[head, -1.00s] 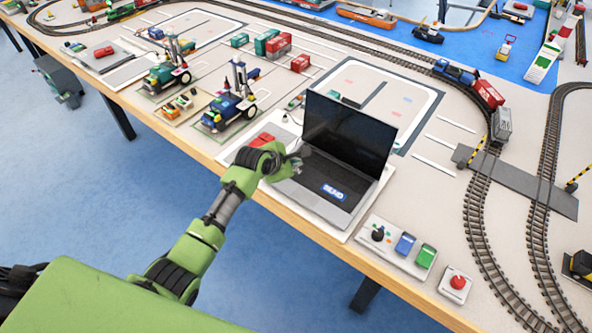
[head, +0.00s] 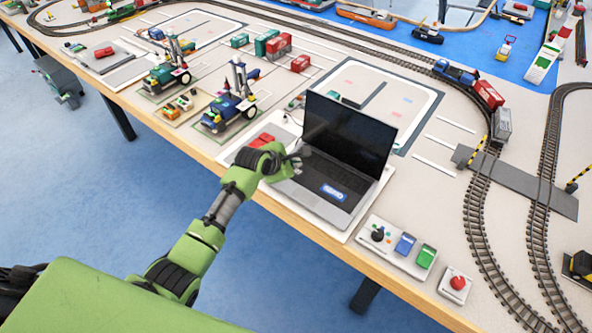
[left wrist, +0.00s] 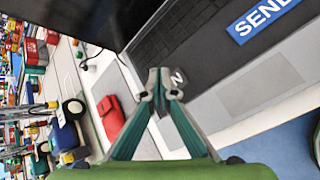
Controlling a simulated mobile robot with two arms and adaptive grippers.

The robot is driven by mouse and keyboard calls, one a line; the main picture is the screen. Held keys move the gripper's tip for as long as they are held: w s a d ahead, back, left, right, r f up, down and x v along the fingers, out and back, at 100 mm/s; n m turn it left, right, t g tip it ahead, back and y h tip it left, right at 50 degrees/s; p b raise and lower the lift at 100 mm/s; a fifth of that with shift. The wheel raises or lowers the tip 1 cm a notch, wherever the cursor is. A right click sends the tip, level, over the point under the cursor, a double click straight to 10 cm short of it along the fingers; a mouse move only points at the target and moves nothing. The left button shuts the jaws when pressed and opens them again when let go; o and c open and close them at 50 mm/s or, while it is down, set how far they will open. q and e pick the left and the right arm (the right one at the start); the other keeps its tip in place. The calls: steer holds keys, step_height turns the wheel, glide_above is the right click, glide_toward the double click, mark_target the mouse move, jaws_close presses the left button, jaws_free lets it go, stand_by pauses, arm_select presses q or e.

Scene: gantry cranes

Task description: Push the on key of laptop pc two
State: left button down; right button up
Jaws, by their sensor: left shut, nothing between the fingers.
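An open laptop (head: 345,137) with a dark screen stands on a pale board near the table's front edge. A blue SEND label (head: 334,192) lies on its base and also shows in the left wrist view (left wrist: 262,18). My left gripper (head: 299,162) is shut and empty at the left side of the laptop base. In the left wrist view its fingertips (left wrist: 165,82) meet over the base beside the keyboard, next to a small grey patch marked 2 (left wrist: 178,77). The fingers partly hide this patch. I cannot tell whether they touch it, and no on key is clearly visible. My right gripper is not in view.
A red object (head: 262,141) lies just left of the laptop. A control panel with blue and green blocks (head: 403,244) and a red button box (head: 455,284) stand to the right. Toy trucks (head: 228,110) stand left. Rails (head: 480,205) curve across the right side.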

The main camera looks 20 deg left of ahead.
arm_select(q)
steer(key=shift+f, duration=0.1)
steer(key=shift+f, duration=0.35)
steer(key=shift+f, duration=0.4)
stand_by(0.5)
steer(key=shift+r, duration=0.1)
steer(key=shift+r+p, duration=0.75)
steer(key=shift+p, duration=0.4)
step_height(320, 180, up, 6)
steer(key=p, duration=0.6)
steer(key=shift+p, duration=0.35)
